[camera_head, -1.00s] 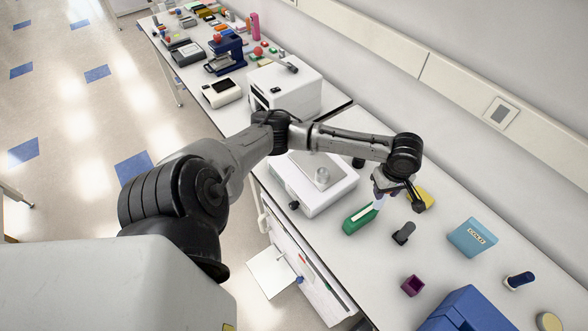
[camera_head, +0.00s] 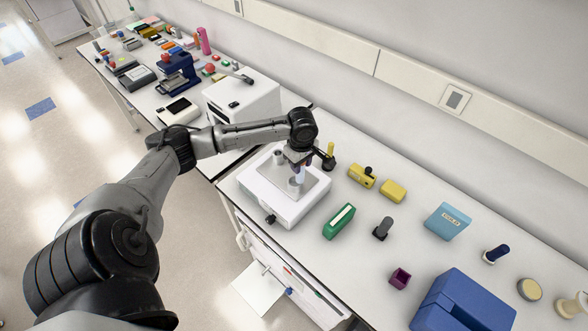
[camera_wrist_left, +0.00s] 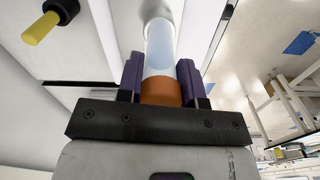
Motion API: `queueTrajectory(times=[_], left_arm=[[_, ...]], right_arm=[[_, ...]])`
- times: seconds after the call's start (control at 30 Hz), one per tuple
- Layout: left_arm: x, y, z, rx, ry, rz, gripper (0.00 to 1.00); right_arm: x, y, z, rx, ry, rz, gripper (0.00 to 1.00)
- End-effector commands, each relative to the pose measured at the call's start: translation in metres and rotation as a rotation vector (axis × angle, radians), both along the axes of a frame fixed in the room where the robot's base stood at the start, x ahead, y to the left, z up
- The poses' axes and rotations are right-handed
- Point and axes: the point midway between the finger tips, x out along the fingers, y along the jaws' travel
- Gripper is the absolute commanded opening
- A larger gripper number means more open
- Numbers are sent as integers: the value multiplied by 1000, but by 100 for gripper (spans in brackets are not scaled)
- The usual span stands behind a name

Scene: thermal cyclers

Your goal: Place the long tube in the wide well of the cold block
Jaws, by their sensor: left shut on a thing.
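My left gripper (camera_head: 298,158) is shut on the long tube, a pale translucent tube (camera_head: 299,174) with an orange cap. In the left wrist view the purple fingers of the gripper (camera_wrist_left: 162,80) grip the tube (camera_wrist_left: 160,50) at its orange end. The cold block (camera_head: 258,203) appears to be the white box with a grey metal top plate and two round collars. The tube's free end is over or at the nearer collar (camera_head: 296,188). I cannot tell whether it has entered it. My right gripper is out of view.
A yellow-handled tool (camera_head: 330,152) stands just behind the block. A green box (camera_head: 339,221), a dark stand (camera_head: 383,229), yellow blocks (camera_head: 393,190) and a labelled light-blue box (camera_head: 447,222) are to the right. A white machine (camera_head: 242,103) is at the left.

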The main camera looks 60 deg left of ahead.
Motion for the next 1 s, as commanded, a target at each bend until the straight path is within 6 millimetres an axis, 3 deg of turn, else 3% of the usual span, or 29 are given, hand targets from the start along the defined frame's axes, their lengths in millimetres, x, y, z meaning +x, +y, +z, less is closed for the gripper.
queueTrajectory(times=[0.27,0.47,0.73,1.0], left_arm=[[-7,22,-14,-1,-1,-1,11],[-8,23,-22,-1,1,0,11],[-8,23,-53,0,1,-1,11],[-8,23,-55,0,-1,-2,11]], right_arm=[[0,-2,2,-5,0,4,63],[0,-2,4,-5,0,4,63],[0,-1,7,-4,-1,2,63],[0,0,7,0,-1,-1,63]])
